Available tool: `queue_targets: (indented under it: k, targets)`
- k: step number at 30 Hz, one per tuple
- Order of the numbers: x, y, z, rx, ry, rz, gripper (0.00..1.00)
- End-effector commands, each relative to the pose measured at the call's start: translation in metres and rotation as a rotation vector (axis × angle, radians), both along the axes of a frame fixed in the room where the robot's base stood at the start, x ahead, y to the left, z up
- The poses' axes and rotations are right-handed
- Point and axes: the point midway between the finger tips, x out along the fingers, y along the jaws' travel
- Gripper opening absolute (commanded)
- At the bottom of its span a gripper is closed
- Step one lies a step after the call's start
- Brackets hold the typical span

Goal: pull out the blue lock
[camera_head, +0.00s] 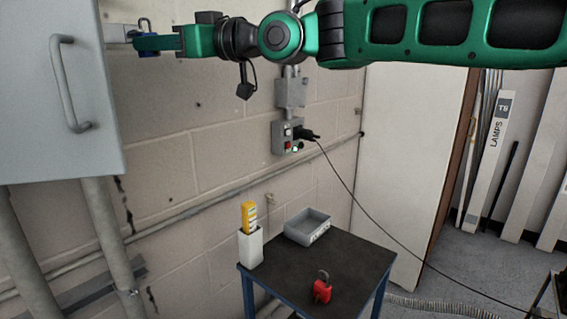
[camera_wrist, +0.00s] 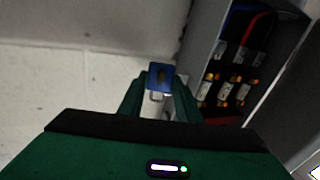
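The blue lock (camera_head: 149,50) is at the right side of the grey cabinet at the upper left, its shackle pointing up beside a grey tab (camera_head: 118,33). I cannot tell whether the shackle is still through the tab. My gripper (camera_head: 143,43) reaches in from the right at the lock's height. In the wrist view the blue lock (camera_wrist: 161,76) sits between my two green fingertips (camera_wrist: 160,90), which close against its sides. The fingers hide part of the lock in the head view.
The grey cabinet (camera_head: 60,130) has a handle; the wrist view shows fuses (camera_wrist: 222,90) inside an enclosure at right. A dark table (camera_head: 350,262) below holds a red padlock (camera_head: 322,290), a grey tray (camera_head: 307,228) and a yellow tester (camera_head: 249,217) in a white holder.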

Motion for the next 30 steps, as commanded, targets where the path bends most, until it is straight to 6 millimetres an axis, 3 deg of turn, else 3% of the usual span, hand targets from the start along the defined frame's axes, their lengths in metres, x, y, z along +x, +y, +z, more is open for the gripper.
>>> queue_targets:
  k: [1, 3, 30]
  targets:
    - [0.001, -0.001, 0.000, 0.001, 0.000, -0.003, 0.12]
    - [0.001, -0.001, 0.000, 0.001, -0.001, -0.003, 0.00]
    - [0.003, -0.004, 0.024, 0.012, -0.011, -0.011, 0.00]
